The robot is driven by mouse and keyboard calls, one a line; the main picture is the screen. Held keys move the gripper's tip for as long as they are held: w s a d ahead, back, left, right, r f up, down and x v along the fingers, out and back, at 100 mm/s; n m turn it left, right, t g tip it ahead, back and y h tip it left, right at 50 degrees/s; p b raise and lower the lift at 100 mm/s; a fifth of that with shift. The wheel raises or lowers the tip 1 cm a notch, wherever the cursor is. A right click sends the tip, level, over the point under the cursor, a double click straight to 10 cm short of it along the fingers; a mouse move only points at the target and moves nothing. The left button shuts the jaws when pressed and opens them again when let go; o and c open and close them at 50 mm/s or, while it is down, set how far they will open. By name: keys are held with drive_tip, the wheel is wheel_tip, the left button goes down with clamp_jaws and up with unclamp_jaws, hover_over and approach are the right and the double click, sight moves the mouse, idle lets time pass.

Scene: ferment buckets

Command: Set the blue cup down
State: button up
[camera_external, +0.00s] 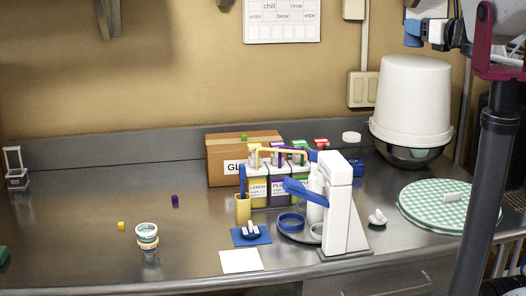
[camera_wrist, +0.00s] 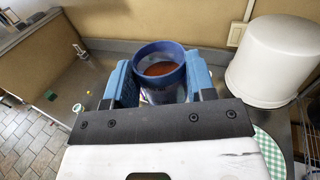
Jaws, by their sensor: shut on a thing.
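The blue cup (camera_wrist: 160,53) is between the two blue fingers of my gripper (camera_wrist: 161,70) in the wrist view. The cup looks upright, with its open top showing and something reddish-brown inside. My gripper is shut on its sides. In the external view my gripper (camera_external: 414,36) is high at the upper right, in the air well above the counter. The cup is hard to make out there. The cup's underside is hidden in the wrist view.
A white bucket (camera_external: 410,100) stands upside down at the back right, beside a green checked round mat (camera_external: 420,213). A white dispenser (camera_external: 340,215), a cardboard box (camera_external: 221,150) and a blue coaster (camera_external: 240,241) occupy the middle.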

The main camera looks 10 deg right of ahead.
wheel_tip(320, 180, down, 46)
drive_tip(key=shift+s+d+r, duration=0.2)
drive_tip(key=shift+s+d, duration=0.05)
drive_tip(key=shift+s, duration=0.2)
drive_tip(key=shift+w, duration=0.1)
drive_tip(key=w, duration=0.5)
drive_tip(key=w+f, duration=0.1)
drive_tip(key=w, duration=0.4)
drive_tip(key=w+a, duration=0.1)
drive_tip(key=w, duration=0.4)
drive_tip(key=shift+w+f, duration=0.2)
drive_tip(key=shift+w, duration=0.2)
drive_tip(key=shift+f, duration=1.75)
drive_tip(key=shift+f, duration=0.2)
drive_tip(key=o, duration=0.9)
